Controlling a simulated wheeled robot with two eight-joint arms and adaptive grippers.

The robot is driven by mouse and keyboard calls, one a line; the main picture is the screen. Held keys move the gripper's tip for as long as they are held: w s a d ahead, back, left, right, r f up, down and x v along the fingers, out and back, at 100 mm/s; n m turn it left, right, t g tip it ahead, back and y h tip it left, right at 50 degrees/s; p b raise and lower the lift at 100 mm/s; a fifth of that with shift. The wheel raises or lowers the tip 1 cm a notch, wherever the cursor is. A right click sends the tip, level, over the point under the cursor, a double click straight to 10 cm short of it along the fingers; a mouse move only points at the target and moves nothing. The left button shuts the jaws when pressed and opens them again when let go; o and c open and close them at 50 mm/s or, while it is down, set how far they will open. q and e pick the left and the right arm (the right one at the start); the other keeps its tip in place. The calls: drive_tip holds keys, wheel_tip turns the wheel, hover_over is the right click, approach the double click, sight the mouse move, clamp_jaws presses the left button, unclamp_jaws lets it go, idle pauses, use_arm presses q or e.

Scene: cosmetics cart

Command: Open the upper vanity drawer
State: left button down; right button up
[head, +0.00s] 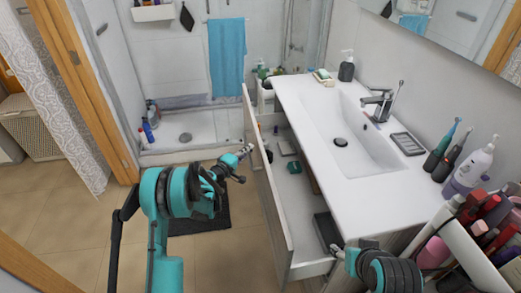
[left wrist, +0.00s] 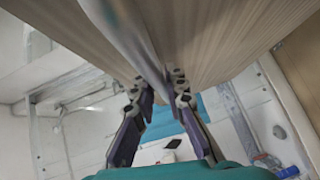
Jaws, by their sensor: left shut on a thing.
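The upper vanity drawer (head: 268,205) is pulled well out from under the white sink top, and its inside shows from above. My left gripper (head: 247,152) is at the far part of the drawer's front panel. In the left wrist view its two fingers (left wrist: 160,85) close around a thin, pale edge or handle of the drawer front, whose wood-grained face shows above. The exact grip point is blurred. My right gripper (head: 338,252) is low at the near end of the vanity, mostly hidden by its own arm; its fingers are too unclear to judge.
The drawer holds several small items, including a dark box (head: 328,230). The white sink top (head: 320,130) carries a soap dispenser, tap, tray and toothbrushes. A cosmetics rack (head: 480,255) stands at the near right. A dark mat (head: 212,218) lies on open floor left of the drawer.

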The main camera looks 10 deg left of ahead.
use_arm(q)
drive_tip(key=s+a, duration=0.2)
drive_tip(key=a, duration=0.6)
drive_tip(key=s+a, duration=0.3)
drive_tip(key=a, duration=0.5)
drive_tip(key=shift+s+a, duration=0.25)
drive_tip(key=shift+a, duration=0.1)
drive_tip(key=c, duration=1.5)
unclamp_jaws()
drive_tip(key=shift+c, duration=0.2)
drive_tip(key=v, duration=1.2)
drive_tip(key=shift+a, duration=0.1)
